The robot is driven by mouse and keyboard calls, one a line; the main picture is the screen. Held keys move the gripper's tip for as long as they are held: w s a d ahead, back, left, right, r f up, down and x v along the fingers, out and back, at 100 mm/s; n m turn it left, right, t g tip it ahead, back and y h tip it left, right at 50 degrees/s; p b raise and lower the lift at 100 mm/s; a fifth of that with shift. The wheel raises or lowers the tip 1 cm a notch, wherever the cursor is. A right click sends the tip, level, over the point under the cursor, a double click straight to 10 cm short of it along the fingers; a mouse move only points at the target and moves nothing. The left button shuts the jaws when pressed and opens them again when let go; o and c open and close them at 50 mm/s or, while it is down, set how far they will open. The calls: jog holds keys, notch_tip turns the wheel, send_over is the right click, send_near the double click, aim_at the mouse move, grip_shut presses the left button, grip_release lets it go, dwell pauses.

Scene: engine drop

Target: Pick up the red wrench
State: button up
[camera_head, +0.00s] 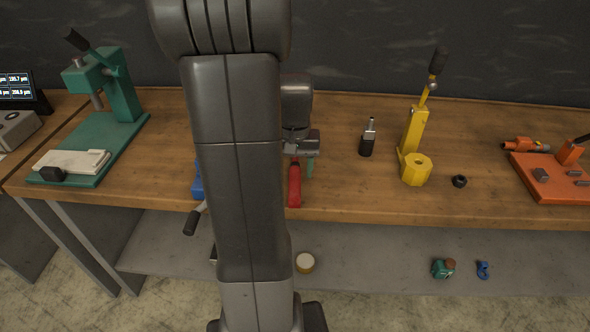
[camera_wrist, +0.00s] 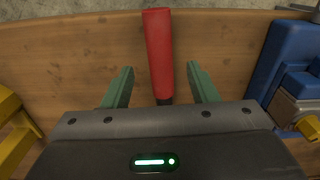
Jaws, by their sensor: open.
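The red wrench (camera_head: 294,184) lies on the wooden workbench, near its front edge, just right of my arm in the head view. In the wrist view the red wrench (camera_wrist: 158,52) shows its red handle pointing to the top of the picture, with a dark part at its lower end. My gripper (camera_wrist: 160,82) has two green fingers, open, one on each side of the handle with gaps between. I cannot tell the height of the fingers over the bench. The wrench's far end is hidden by the gripper body.
On the wooden bench (camera_head: 340,195), a blue tool (camera_wrist: 290,65) stands beside the wrench. A yellow press (camera_head: 413,150), a small black tool (camera_head: 367,140) and an orange fixture (camera_head: 550,178) stand to the right. A green press (camera_head: 120,95) is at left.

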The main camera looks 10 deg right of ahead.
aim_at(295, 179)
jog(key=shift+w+f+p, duration=0.15)
jog(key=shift+f+p, duration=0.05)
jog(key=shift+f, duration=1.2)
jog(key=shift+w+f+p, duration=0.1)
jog(key=shift+f+p, duration=0.05)
jog(key=shift+f, duration=1.25)
jog(key=shift+c, duration=0.2)
grip_shut()
